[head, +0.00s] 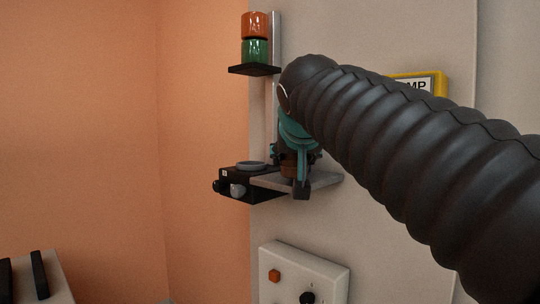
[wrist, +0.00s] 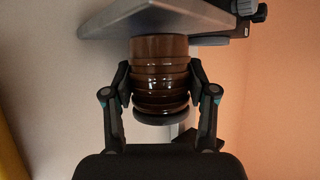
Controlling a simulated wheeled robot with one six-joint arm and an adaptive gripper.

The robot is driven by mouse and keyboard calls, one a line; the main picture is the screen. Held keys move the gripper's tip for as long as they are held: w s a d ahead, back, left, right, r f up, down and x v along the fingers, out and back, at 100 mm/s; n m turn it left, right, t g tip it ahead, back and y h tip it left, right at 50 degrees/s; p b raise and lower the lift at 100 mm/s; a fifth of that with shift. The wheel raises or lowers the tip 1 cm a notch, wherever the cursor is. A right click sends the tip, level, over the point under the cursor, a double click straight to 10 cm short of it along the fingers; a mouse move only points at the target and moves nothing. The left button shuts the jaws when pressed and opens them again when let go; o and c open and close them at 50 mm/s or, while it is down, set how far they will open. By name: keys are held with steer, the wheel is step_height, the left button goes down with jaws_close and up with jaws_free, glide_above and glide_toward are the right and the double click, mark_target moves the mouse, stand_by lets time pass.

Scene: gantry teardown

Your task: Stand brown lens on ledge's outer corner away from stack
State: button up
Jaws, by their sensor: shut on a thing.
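The brown lens (wrist: 160,70) is a ribbed, glossy cylinder between both fingers of my gripper (wrist: 160,84) in the wrist view. My gripper is shut on it. In the head view the lens (head: 289,166) is mostly hidden behind my gripper (head: 298,172), just over the grey ledge (head: 325,180). In the wrist view one end of the lens overlaps the edge of the ledge (wrist: 105,24); I cannot tell whether they touch. The stack, an orange lens (head: 255,25) over a green lens (head: 255,51), stands on a small black shelf (head: 254,70) higher up.
A black stage with knobs (head: 232,184) adjoins the ledge's left side. A metal pole (head: 275,40) rises behind. Below is a white button box (head: 304,268). A yellow-framed sign (head: 440,84) is partly behind my arm. Open space lies left, before the orange wall.

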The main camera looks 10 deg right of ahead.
steer(key=shift+f+b, duration=0.35)
steer(key=shift+f, duration=0.1)
stand_by(0.6)
steer(key=o, duration=1.6)
steer(key=shift+o, duration=0.2)
steer(key=v, duration=1.2)
